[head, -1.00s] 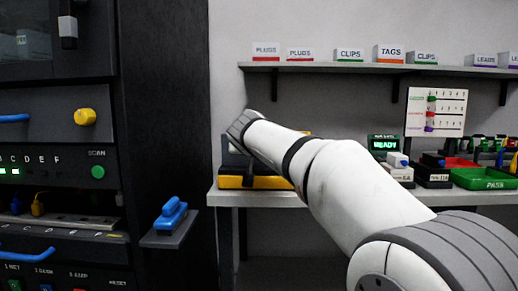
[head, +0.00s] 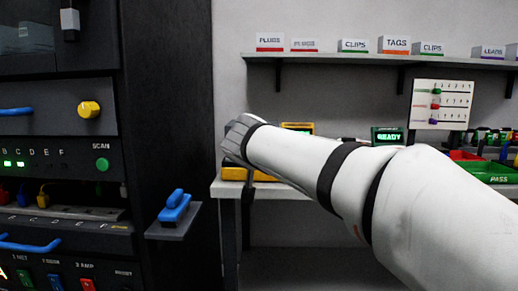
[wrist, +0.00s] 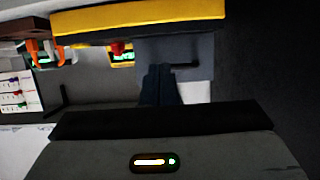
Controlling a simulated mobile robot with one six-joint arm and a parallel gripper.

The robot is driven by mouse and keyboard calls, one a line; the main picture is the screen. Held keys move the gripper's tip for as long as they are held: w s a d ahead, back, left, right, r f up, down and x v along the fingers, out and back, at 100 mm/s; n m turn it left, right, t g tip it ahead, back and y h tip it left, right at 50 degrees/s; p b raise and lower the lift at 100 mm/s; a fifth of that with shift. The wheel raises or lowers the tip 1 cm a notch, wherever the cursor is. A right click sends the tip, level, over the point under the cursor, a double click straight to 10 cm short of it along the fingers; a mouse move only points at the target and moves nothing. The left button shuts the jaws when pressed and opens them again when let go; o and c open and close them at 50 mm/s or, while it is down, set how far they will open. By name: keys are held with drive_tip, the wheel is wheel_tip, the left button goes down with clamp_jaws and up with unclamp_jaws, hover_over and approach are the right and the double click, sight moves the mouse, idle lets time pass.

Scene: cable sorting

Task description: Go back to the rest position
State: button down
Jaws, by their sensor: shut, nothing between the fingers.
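My gripper (wrist: 160,69) shows in the wrist view as two dark fingers side by side, shut and empty. In the head view my white arm reaches in from the lower right, and its grey-capped wrist is in front of the left end of the bench. A yellow and black case (head: 235,173) lies behind and below the wrist, partly hidden by it. In the wrist view a yellow bar with a dark body (wrist: 140,17) spans the top, beyond the fingers. I cannot tell the gap between it and the fingers.
A dark rack (head: 160,110) with knobs and ports stands at the left, with a blue-handled tool on a small side shelf (head: 175,228). The bench (head: 285,191) carries a READY display (head: 388,137) and a green PASS tray (head: 487,172). A labelled shelf (head: 330,57) is above.

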drive_tip(key=s+d+r+g+h+p, duration=0.25)
drive_tip(key=s+d+g+p, duration=0.35)
drive_tip(key=s+d+p, duration=0.75)
drive_tip(key=s+d+r+g+y+p, duration=0.1)
drive_tip(key=s+d+g+p, duration=0.1)
drive_tip(key=s+p, duration=0.5)
drive_tip(key=s+d+r+g+y+p, duration=0.1)
drive_tip(key=s+p, duration=0.7)
drive_tip(key=p, duration=0.8)
drive_tip(key=shift+d+r+g, duration=0.5)
drive_tip(key=shift+d+g, duration=0.35)
drive_tip(key=shift+g, duration=0.25)
drive_tip(key=c, duration=2.1)
unclamp_jaws()
drive_tip(key=shift+y, duration=0.25)
drive_tip(key=shift+c, duration=0.2)
